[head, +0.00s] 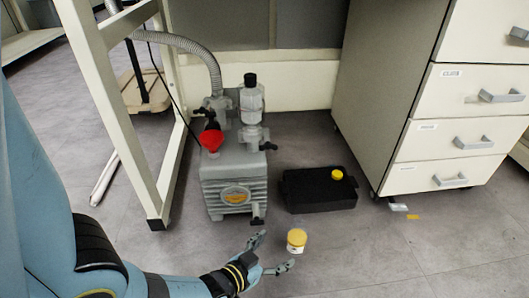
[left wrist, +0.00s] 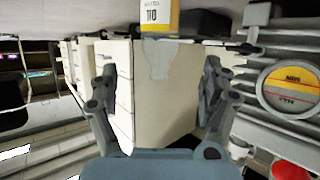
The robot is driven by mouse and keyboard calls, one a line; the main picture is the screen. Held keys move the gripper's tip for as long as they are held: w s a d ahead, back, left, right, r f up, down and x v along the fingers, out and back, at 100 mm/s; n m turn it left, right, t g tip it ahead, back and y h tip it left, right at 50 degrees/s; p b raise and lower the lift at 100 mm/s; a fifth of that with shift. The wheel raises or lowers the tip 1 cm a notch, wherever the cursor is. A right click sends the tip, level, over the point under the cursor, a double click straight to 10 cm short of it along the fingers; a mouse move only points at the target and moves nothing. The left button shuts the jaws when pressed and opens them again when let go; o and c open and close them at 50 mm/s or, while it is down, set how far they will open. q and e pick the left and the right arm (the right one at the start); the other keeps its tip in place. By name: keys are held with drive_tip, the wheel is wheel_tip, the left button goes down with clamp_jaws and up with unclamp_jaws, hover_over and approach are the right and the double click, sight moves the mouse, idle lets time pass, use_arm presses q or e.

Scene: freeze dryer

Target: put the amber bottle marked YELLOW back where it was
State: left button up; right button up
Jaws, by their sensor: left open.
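A small bottle (head: 297,241) with a yellow band and a pale label shows just beyond my left fingertips in the head view. In the left wrist view the bottle's yellow-and-white label (left wrist: 159,17) reads 110 at the top edge, with a clear part below it. I cannot read the word YELLOW or see an amber colour on it. My left gripper (head: 272,252) is open, its fingers spread and apart from the bottle. Its fingers (left wrist: 158,88) show empty in the wrist view. Whether the bottle stands on the floor is hard to tell. My right gripper is out of view.
A black tray (head: 310,201) with a yellow-topped item (head: 337,174) lies on the floor behind the bottle. A drawer cabinet (head: 440,140) is at right. Floor at front right is clear.

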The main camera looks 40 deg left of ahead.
use_arm(q)
drive_tip(key=s+d+r+t, duration=0.1)
drive_tip(key=s+r, duration=0.1)
drive_tip(key=r, duration=1.1)
drive_tip(key=s+d+r+m+t+h, duration=0.1)
drive_tip(key=s+r+t, duration=0.1)
drive_tip(key=r, duration=1.1)
drive_tip(key=s+d+r+m+t, duration=0.1)
drive_tip(key=s+r+t, duration=0.1)
drive_tip(key=r, duration=1.1)
drive_tip(key=shift+s+d+r+h, duration=0.25)
drive_tip(key=shift+s+r+h, duration=0.15)
drive_tip(key=shift+s, duration=0.45)
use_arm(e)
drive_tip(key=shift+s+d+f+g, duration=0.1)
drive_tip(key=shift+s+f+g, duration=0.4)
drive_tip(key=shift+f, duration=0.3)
use_arm(q)
drive_tip(key=shift+f, duration=0.15)
